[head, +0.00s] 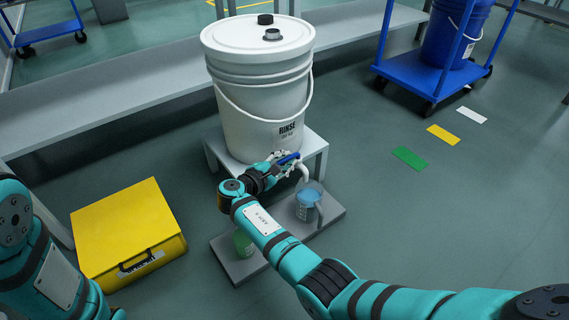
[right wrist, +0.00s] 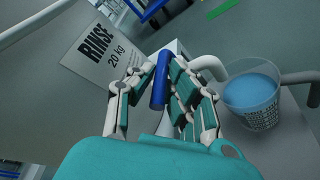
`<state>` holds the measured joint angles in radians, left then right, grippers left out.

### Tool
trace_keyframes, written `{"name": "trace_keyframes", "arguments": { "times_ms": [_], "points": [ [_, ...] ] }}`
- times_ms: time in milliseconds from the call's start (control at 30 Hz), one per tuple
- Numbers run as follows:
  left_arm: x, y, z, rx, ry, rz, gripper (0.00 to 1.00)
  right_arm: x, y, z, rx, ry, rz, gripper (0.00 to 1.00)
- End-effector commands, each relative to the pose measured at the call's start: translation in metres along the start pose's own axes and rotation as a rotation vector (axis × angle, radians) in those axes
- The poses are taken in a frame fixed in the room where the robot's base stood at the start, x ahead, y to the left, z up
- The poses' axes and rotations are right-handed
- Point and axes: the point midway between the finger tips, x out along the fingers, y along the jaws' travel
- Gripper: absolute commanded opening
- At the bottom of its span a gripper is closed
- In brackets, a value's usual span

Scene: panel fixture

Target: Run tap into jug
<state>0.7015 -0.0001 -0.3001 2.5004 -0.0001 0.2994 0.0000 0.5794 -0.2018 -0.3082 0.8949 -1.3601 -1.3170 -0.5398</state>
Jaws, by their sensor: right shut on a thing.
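A white bucket (head: 258,95) labelled RINSE stands on a small grey stand, with a tap low on its front. The tap's blue lever (head: 288,158) also shows in the right wrist view (right wrist: 160,82). My right gripper (head: 284,167) is shut on this lever, its fingers on either side in the right wrist view (right wrist: 160,88). The white spout (head: 303,172) curves down above a clear jug (head: 308,207) with a grey handle. Blue liquid is in the jug, which also shows in the right wrist view (right wrist: 252,105). I cannot make out a stream. My left gripper is outside the view.
A grey base plate (head: 328,215) carries the jug and a green container (head: 242,243), partly hidden by my right arm. A yellow case (head: 125,225) lies on the floor at left. A grey bench (head: 110,85) runs behind the bucket. A blue cart (head: 425,80) stands back right.

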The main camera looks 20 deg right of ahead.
Motion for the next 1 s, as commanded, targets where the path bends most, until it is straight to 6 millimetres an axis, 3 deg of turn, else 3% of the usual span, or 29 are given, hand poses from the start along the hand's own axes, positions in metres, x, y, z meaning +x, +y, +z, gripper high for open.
{"name": "trace_keyframes", "arguments": {
  "times_ms": [267, 300, 467, 767, 1000],
  "points": [
    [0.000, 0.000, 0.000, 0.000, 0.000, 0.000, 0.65, 0.000, -0.002, 0.000, -0.001, -0.002, -0.003, 0.00],
    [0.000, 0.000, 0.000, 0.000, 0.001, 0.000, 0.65, 0.000, -0.002, 0.000, -0.001, -0.002, -0.003, 0.15],
    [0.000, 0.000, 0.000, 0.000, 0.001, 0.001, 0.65, 0.001, -0.001, 0.000, -0.001, -0.001, -0.002, 0.36],
    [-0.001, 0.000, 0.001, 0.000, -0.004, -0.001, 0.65, 0.000, 0.002, 0.001, 0.001, -0.001, 0.000, 0.36],
    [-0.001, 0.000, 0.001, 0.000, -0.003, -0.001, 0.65, -0.007, 0.031, 0.019, 0.007, -0.001, 0.003, 0.36]
  ]
}}
